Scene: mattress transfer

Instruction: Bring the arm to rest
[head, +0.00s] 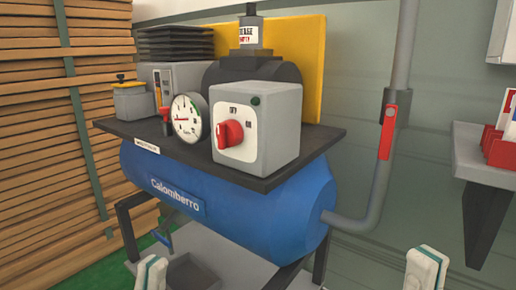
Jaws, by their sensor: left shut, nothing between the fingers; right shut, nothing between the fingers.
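My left gripper (152,268) shows at the bottom edge, left of centre, as a pale piece with dark green edges. It is shut and empty, in front of the blue compressor's stand. My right gripper (427,264) shows at the bottom edge on the right, also pale with green edges. It is shut and empty, below the grey wall shelf and apart from it. Only the top ends of both are in the picture; the rest of both arms is cut off below the frame.
A blue compressor tank (250,218) on dark legs fills the middle, with a grey box with a red knob (231,134) and a gauge (187,115) on top. Stacked wooden boards (50,130) stand left. A pipe with a red valve handle (387,132) and grey shelf (480,155) are right.

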